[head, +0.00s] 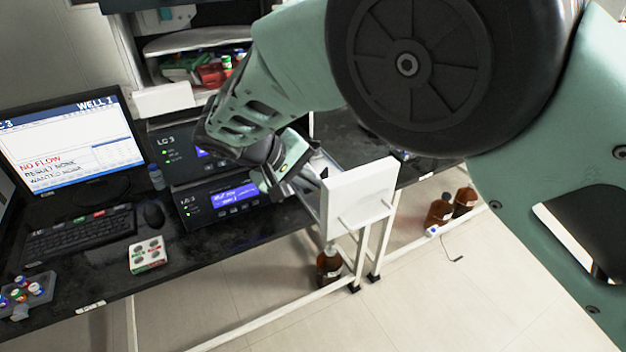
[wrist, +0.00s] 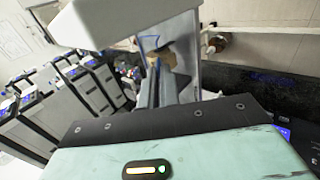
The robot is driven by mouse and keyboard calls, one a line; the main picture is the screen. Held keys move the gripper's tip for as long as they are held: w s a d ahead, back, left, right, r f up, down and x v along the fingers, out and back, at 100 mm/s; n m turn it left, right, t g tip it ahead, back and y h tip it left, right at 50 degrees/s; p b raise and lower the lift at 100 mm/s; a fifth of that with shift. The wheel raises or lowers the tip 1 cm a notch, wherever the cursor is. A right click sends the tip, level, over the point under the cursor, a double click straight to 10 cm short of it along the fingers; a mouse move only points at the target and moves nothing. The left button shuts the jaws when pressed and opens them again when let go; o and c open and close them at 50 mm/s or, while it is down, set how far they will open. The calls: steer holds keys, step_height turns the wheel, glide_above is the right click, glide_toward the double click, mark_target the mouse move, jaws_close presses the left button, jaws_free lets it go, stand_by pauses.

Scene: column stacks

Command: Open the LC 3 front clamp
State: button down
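The LC 3 stack shows in the head view as dark modules, an upper one (head: 170,158) and a lower one (head: 193,207) with a lit blue display. A white panel (head: 358,196) with a handle stands out in front of the stack's right side, with grey tray-like parts behind it. My gripper (head: 284,188) is just left of this panel, over the grey parts. The wrist view shows a white block (wrist: 105,22) close up and a pale upright part (wrist: 178,55) beyond my gripper's body.
A monitor (head: 72,140) reading NO FLOW, a keyboard (head: 80,232) and a mouse (head: 153,214) are on the black bench at left. A small white box (head: 147,254) lies near the front edge. Brown bottles (head: 329,264) stand below on the right.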

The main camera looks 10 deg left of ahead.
steer(key=shift+s+a+f+t+h, duration=0.1)
steer(key=shift+a+f+t+h, duration=0.1)
steer(key=shift+t+h, duration=0.1)
stand_by(0.4)
steer(key=c, duration=1.6)
jaws_free()
steer(key=b+v, duration=0.3)
steer(key=v, duration=1.4)
steer(key=shift+s+r, duration=0.1)
steer(key=shift+r, duration=0.05)
